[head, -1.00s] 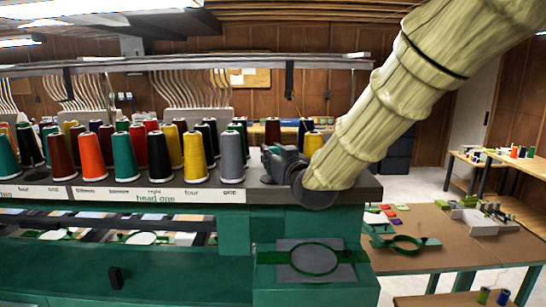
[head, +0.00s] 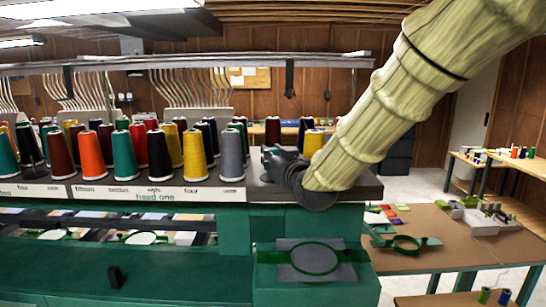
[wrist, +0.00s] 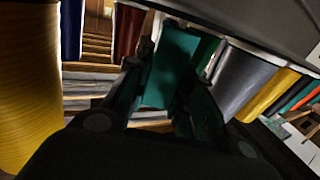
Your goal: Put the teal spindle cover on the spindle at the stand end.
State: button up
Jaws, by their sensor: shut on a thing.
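My gripper (head: 272,163) is low over the right end of the thread stand (head: 368,188), just right of the grey cone. In the wrist view the gripper (wrist: 165,92) is shut on the teal spindle cover (wrist: 173,62), which sits between the two dark fingers. In the head view I cannot make out the cover apart from the gripper. The spindle at the stand end is hidden, so I cannot tell whether the cover is around it or beside it.
A grey cone (head: 231,155) stands left of my gripper, and a yellow cone (head: 313,143) stands close behind my arm. More coloured cones fill the stand to the left. A green hoop (head: 314,258) lies below the stand end. A brown table (head: 458,250) stands at right.

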jog(key=o, duration=0.9)
jog(key=shift+o, duration=0.2)
jog(key=shift+s, duration=0.1)
